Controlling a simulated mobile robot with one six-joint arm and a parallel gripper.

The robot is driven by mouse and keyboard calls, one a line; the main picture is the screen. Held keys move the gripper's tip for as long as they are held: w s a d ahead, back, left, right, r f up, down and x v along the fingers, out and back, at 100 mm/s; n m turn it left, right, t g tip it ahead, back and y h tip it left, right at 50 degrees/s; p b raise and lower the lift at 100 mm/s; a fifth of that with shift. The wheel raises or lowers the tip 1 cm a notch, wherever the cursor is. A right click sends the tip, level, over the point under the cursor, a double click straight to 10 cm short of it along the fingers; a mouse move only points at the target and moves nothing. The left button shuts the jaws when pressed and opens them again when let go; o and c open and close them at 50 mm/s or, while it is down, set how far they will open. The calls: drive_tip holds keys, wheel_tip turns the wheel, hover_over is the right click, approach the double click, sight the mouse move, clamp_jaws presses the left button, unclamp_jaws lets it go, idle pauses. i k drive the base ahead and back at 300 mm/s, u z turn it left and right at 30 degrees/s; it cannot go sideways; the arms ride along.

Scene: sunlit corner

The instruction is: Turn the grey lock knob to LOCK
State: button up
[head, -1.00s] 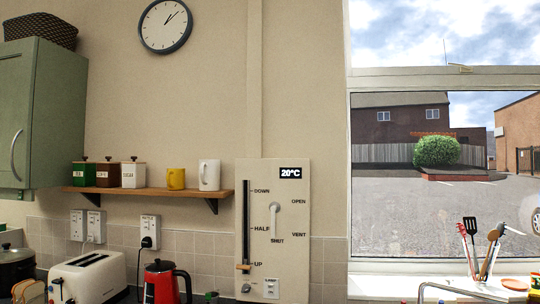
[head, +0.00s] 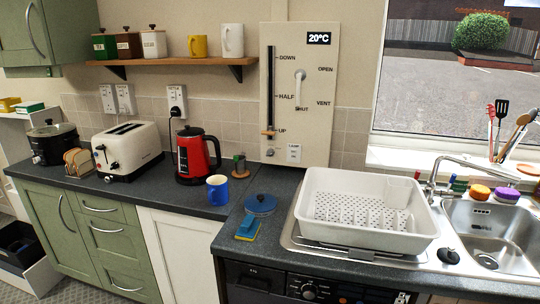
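A pale control panel (head: 335,75) is fixed to the wall in the middle of the head view. A small grey knob (head: 269,152) sits at its lower left, below the slot. It is too small for me to tell which way it points or to read any marks by it. Above it, the wooden slider handle (head: 269,133) is at the UP mark. A white lever (head: 300,88) hangs downward near SHUT. The LAMP switch (head: 293,152) is right of the knob. My gripper is not in view.
A red kettle (head: 198,155), blue mug (head: 217,190), small green-topped item (head: 240,166) and blue round lid (head: 260,204) stand on the dark counter below the panel. A white dish rack (head: 367,211) and sink (head: 490,235) are at right. A mug shelf (head: 170,67) is upper left.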

sight(270, 152)
drive_tip(key=k, duration=0.65)
drive_tip(key=u, duration=0.4)
drive_tip(key=i, duration=0.8)
drive_tip(key=u, duration=0.9)
drive_tip(key=i, duration=0.35)
drive_tip(key=u, duration=0.25)
